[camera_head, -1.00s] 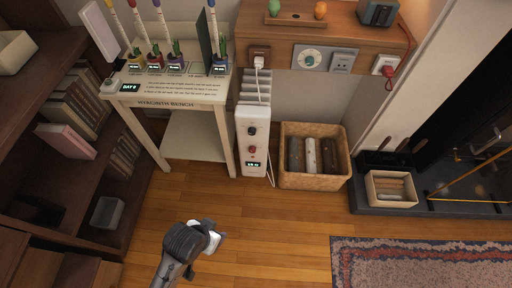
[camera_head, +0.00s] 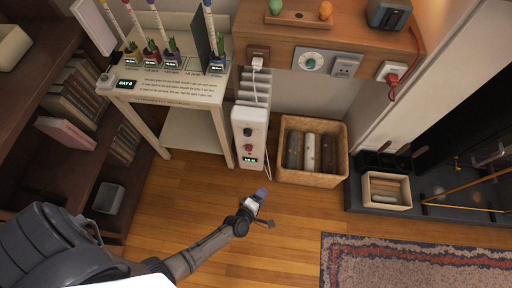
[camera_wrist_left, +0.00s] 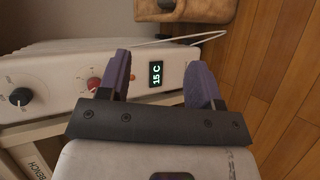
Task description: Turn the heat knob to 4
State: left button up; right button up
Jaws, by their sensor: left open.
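A white heater (camera_head: 250,124) stands against the wall beside the bench. On its panel are a black knob (camera_head: 247,131), a red knob (camera_head: 248,148) and a lit display (camera_head: 249,160). In the left wrist view the black knob (camera_wrist_left: 20,97) and red knob (camera_wrist_left: 93,84) have dial marks too small to read. The display (camera_wrist_left: 156,74) there reads 15 C. My left gripper (camera_head: 262,193) is in front of and below the heater, open and empty. In the wrist view its purple fingers (camera_wrist_left: 160,65) frame the display; the left finger is beside the red knob. My right gripper is not in view.
A wicker basket (camera_head: 338,170) with rolls stands right of the heater. A white bench (camera_head: 198,135) with plants stands left. A white cord hangs by the heater. A wall dial (camera_head: 311,60) is above the basket. The wooden floor in front is clear, with a rug (camera_head: 420,265) at right.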

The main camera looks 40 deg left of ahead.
aim_at(248, 150)
pick_arm(q)
jog(key=a+r+n+t+y, duration=0.2)
jog(key=a+r+n+y, duration=0.3)
jog(key=a+n+y, duration=0.6)
jog(key=w+a+b, duration=0.1)
jog(key=w, duration=0.2)
jog(key=w+a+n+h+b, duration=0.1)
jog(key=w, duration=0.3)
jog(key=w+a+n+h+b, duration=0.1)
jog(key=w+b, duration=0.1)
jog(key=w, duration=0.1)
jog(key=shift+w+a+r, duration=0.25)
jog(key=shift+w+a, duration=0.15)
jog(key=shift+c, duration=0.2)
jog(key=shift+c, duration=0.8)
jog(key=c, duration=0.7)
